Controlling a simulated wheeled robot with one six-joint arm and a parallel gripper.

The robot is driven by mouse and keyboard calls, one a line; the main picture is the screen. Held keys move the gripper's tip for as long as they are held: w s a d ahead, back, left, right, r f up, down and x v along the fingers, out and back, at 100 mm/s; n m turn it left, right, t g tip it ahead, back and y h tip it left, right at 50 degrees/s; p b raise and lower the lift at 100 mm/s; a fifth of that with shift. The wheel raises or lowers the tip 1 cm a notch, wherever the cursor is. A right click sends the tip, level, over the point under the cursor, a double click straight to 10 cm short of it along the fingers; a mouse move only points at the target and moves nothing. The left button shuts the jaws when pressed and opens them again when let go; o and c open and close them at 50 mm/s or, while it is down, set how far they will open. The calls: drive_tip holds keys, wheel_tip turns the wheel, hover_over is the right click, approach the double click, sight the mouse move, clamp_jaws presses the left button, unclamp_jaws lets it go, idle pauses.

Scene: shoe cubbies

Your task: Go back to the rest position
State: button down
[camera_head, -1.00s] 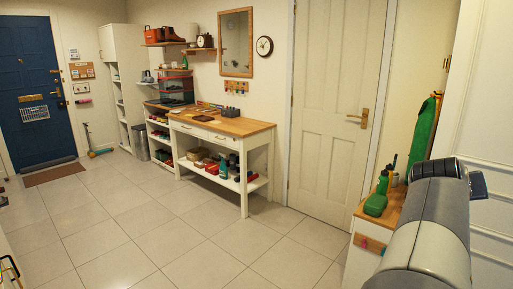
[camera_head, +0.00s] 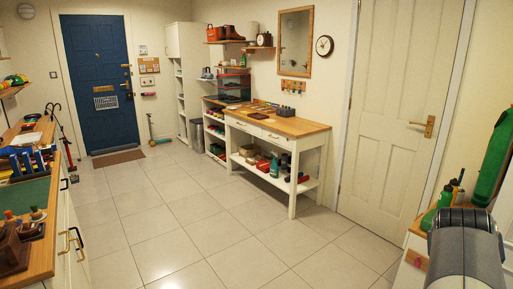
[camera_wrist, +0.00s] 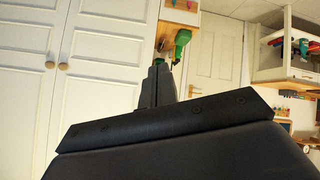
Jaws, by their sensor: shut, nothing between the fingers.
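My gripper (camera_wrist: 157,85) shows in the wrist view as dark fingers brought together, with nothing between them. The wrist picture is tilted, with the furniture nearly upside down. In the head view my grey arm fills the lower right corner, and the gripper itself is out of that view.
A wooden-topped table (camera_head: 285,124) with a lower shelf stands by the back wall. A counter (camera_head: 42,262) with brushes and tools runs along the left. The tiled floor (camera_head: 170,220) between is clear.

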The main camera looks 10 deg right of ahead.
drive_tip(key=a+f+y+b, duration=0.4)
drive_tip(key=a+f+b, duration=0.2)
drive_tip(key=a+f, duration=0.5)
drive_tip(key=shift+w+a+f+n, duration=0.2)
drive_tip(key=shift+w+f+n, duration=0.25)
drive_tip(key=shift+f, duration=1.15)
drive_tip(key=s+d+r+m+h+p, duration=0.1)
drive_tip(key=d+r+h+p, duration=0.2)
drive_tip(key=d+r+p, duration=0.3)
drive_tip(key=d+r, duration=0.3)
drive_tip(key=r, duration=0.4)
drive_tip(key=shift+d, duration=0.4)
drive_tip(key=shift+f, duration=0.1)
